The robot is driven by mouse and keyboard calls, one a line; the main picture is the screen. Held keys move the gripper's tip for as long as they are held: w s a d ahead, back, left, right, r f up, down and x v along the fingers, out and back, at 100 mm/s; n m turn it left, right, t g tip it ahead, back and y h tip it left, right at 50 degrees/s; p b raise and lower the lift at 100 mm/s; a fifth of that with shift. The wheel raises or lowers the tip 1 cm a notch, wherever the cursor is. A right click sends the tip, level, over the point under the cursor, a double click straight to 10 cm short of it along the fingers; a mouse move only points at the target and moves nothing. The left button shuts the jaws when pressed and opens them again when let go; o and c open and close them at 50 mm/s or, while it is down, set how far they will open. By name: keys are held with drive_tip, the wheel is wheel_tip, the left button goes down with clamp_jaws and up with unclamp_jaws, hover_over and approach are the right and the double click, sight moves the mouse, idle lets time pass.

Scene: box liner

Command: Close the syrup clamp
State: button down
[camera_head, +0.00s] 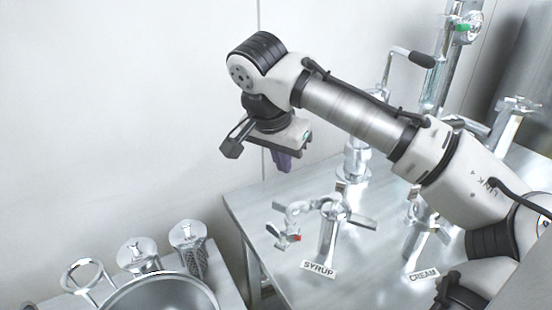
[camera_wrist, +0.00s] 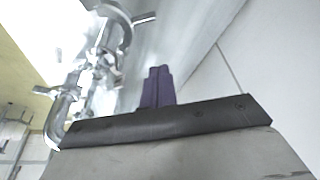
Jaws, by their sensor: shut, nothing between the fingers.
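The syrup clamp (camera_head: 296,213) is a metal clamp on a stand at the front of the steel table, behind the label reading SYRUP (camera_head: 319,269). Its curved jaw shows at the left of the stand, with a small red mark near its lower end. I cannot tell clearly whether the clamp is open. My gripper (camera_head: 283,162), with purple fingers, is above and a little left of the clamp, apart from it. The fingers are shut and empty. In the wrist view the purple fingers (camera_wrist: 157,84) are together, and metal clamp parts (camera_wrist: 105,55) show to their left.
A second stand with a CREAM label (camera_head: 423,276) is to the right on the steel table (camera_head: 285,283). A tall metal and glass apparatus (camera_head: 437,80) stands behind. A metal bowl (camera_head: 160,294) and several metal tools are at lower left. The wall is close behind my gripper.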

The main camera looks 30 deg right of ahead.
sight(290, 222)
wheel_tip(290, 222, down, 7)
drive_tip(key=a+p, duration=0.1)
drive_tip(key=p, duration=0.1)
drive_tip(key=shift+s+a, duration=0.2)
drive_tip(key=shift+s, duration=0.1)
